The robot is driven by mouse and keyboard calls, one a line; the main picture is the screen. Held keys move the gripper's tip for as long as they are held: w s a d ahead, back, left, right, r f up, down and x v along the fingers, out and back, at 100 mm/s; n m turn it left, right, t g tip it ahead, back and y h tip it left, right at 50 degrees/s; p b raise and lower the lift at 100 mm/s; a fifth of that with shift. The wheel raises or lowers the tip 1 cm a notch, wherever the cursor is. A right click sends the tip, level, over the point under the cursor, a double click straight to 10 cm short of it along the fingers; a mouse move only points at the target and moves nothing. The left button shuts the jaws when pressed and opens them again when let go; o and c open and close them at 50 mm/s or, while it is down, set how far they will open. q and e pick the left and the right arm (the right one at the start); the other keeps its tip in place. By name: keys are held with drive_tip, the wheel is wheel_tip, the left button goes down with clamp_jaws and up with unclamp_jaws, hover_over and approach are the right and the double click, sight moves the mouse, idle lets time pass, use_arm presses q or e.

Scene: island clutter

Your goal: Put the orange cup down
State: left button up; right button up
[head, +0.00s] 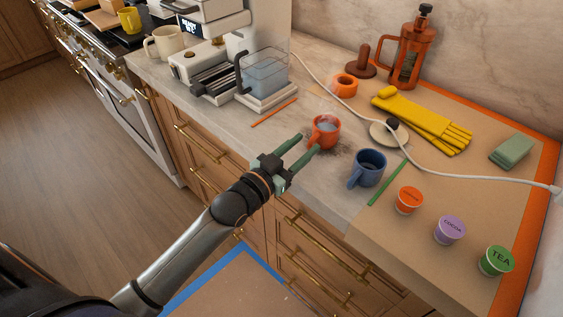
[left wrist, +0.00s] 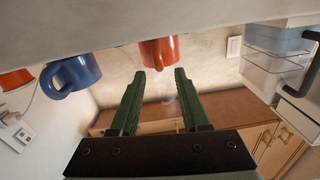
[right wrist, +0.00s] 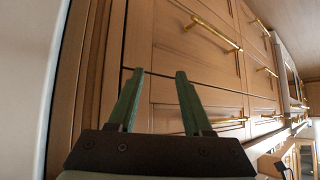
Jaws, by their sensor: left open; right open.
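The orange cup (head: 325,133) stands upright on the counter (head: 290,170), with greyish contents inside. In the left wrist view the orange cup (left wrist: 159,52) shows just beyond my fingertips. My left gripper (head: 303,147) is open and empty; its green fingers point at the cup from the counter's front side. In the left wrist view the left gripper (left wrist: 158,82) has a clear gap between its fingers, with the cup ahead of them. My right gripper (right wrist: 157,80) is open and empty in front of wooden drawers; it is not seen in the head view.
A blue mug (head: 367,168) stands close right of the cup. A coffee machine (head: 225,65) is to the left, with a red stick (head: 274,112) before it. Yellow gloves (head: 425,122), a white cable and several pods, including an orange pod (head: 409,200), lie to the right.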

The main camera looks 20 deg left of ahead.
use_arm(q)
drive_tip(key=v, duration=1)
drive_tip(key=s+d+f+n+g+y, duration=0.1)
drive_tip(key=s+f+g, duration=0.3)
drive_tip(key=f, duration=0.9)
drive_tip(key=s+d+f+n+g+y, duration=0.1)
drive_tip(key=s+f+g, duration=0.3)
drive_tip(key=s+f, duration=0.6)
wheel_tip(320, 180, down, 4)
drive_tip(key=shift+s+d+r+y, duration=0.15)
drive_tip(key=shift+d+r+y, duration=0.1)
drive_tip(key=shift+y, duration=0.25)
drive_tip(key=shift+r+p, duration=0.7)
drive_tip(key=shift+r, duration=0.3)
drive_tip(key=shift+a, duration=0.1)
